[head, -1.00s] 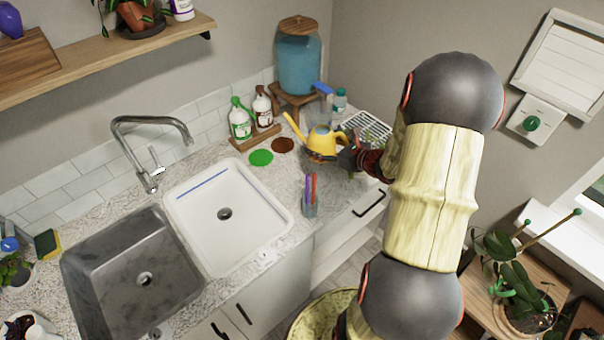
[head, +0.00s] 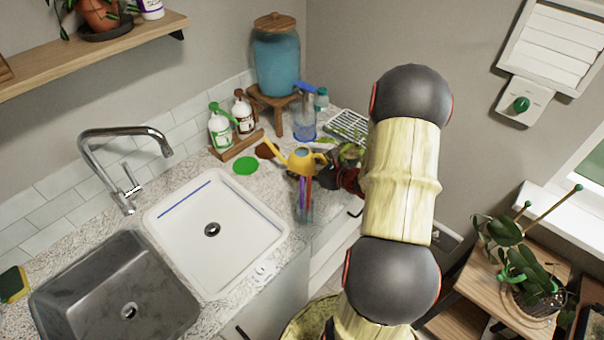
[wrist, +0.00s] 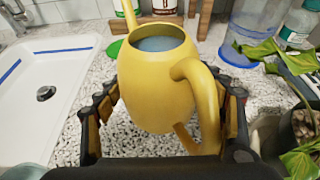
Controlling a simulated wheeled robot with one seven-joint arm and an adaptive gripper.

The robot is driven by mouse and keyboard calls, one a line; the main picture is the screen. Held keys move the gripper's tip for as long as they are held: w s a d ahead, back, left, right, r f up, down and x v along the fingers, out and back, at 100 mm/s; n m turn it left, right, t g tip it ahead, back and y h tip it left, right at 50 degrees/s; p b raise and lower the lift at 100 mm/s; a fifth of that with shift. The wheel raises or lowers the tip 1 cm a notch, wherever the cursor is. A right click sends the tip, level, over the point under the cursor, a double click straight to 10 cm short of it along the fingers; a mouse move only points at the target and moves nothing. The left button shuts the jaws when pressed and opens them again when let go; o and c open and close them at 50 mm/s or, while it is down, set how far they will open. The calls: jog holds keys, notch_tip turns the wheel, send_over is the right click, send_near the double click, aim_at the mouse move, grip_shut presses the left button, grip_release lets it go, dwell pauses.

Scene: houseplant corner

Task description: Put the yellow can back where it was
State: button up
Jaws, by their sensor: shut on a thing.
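The yellow watering can (head: 302,160) is in my gripper (head: 328,172), with its spout to the left. In the wrist view the can (wrist: 155,90) is between the two fingers of my gripper (wrist: 170,105), upright or nearly so, with bluish water inside. It appears to be above the counter; its exact height is unclear. A green disc (head: 246,165) lies on the counter left of the can. A brown disc (head: 265,150) lies behind the spout and is partly covered by it. The green disc also shows in the wrist view (wrist: 114,48), left of the can.
The white sink (head: 215,255) is left.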

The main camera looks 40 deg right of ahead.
jog(key=shift+f+b, duration=0.35)
jog(key=shift+f, duration=1.2)
jog(key=shift+f, duration=0.15)
jog(key=o, duration=1.7)
jog(key=shift+o, duration=0.2)
jog(key=shift+s+r, duration=0.25)
jog(key=p+v, duration=0.2)
jog(key=v, duration=0.9)
jog(key=shift+s+r, duration=0.1)
jog(key=shift+s, duration=0.1)
